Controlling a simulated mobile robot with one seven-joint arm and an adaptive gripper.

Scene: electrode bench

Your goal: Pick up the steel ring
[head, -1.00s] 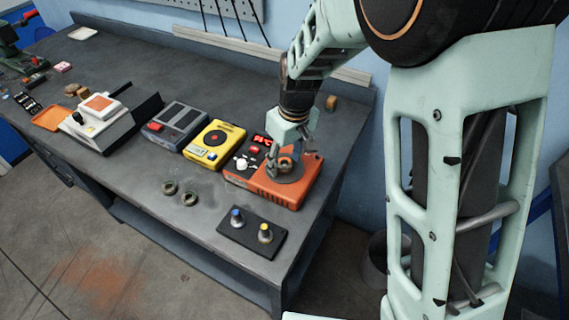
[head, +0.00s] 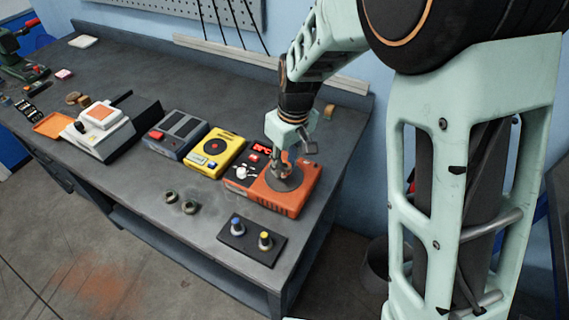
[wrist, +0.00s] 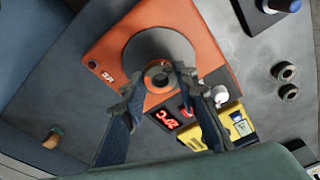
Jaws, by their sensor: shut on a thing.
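The steel ring (wrist: 158,77) is a small grey-brown ring over the round dark plate (wrist: 160,50) of an orange hotplate in the wrist view. My gripper (wrist: 157,85) points down at it, with its fingertips closed on the ring. In the head view my gripper (head: 281,174) is low over the dark plate (head: 291,180) of the orange hotplate (head: 290,205), and its fingers mostly hide the ring. I cannot tell whether the ring touches the plate.
Two similar rings (head: 171,197) (head: 190,207) lie on the bench left of the hotplate. A black block with a blue and a yellow knob (head: 252,241) sits in front. Yellow (head: 217,151) and grey (head: 176,132) devices stand to the left. The bench's front left is clear.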

